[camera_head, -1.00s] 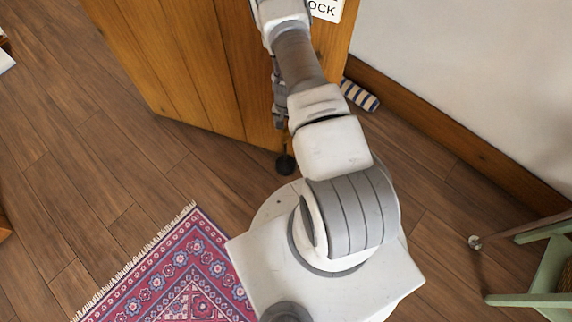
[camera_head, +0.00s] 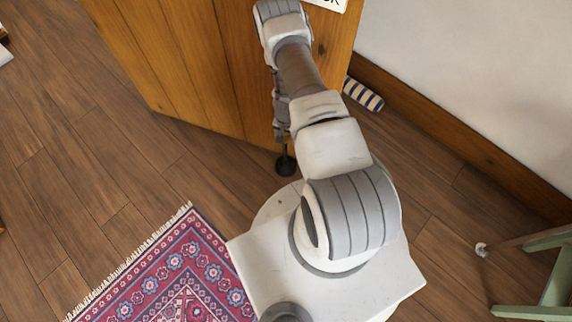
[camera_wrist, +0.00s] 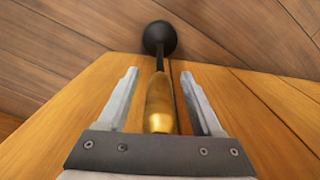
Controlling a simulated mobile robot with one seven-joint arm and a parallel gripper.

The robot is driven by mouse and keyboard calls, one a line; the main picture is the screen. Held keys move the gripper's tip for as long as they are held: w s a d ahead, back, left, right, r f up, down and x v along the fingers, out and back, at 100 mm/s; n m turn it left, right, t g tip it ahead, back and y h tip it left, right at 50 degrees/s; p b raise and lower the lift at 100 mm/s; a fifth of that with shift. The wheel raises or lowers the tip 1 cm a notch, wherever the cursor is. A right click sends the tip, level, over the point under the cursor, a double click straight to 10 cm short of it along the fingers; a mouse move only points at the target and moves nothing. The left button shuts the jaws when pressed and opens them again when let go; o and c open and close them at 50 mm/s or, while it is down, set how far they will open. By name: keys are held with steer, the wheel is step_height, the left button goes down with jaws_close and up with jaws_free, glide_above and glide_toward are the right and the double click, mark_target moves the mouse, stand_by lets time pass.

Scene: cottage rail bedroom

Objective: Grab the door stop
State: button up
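The door stop has a slim brass body (camera_wrist: 160,105), a thin black rod and a round black foot (camera_wrist: 160,38). It runs along the wooden door's face, and its foot also shows on the floor at the door's lower edge in the head view (camera_head: 286,164). My gripper (camera_wrist: 160,73) is open, with one finger on each side of the brass body and rod. A gap shows between each finger and the door stop. In the head view my gripper is partly hidden by my arm, beside the door's edge.
The wooden door (camera_head: 185,65) stands close beside my arm. A blue-and-cream striped roll (camera_head: 363,94) lies by the baseboard behind it. A patterned rug (camera_head: 165,275) lies at the lower left, and a green chair (camera_head: 545,285) stands at the right. Bare floor lies left of the door.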

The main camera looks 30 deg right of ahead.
jaws_close()
stand_by(1.3)
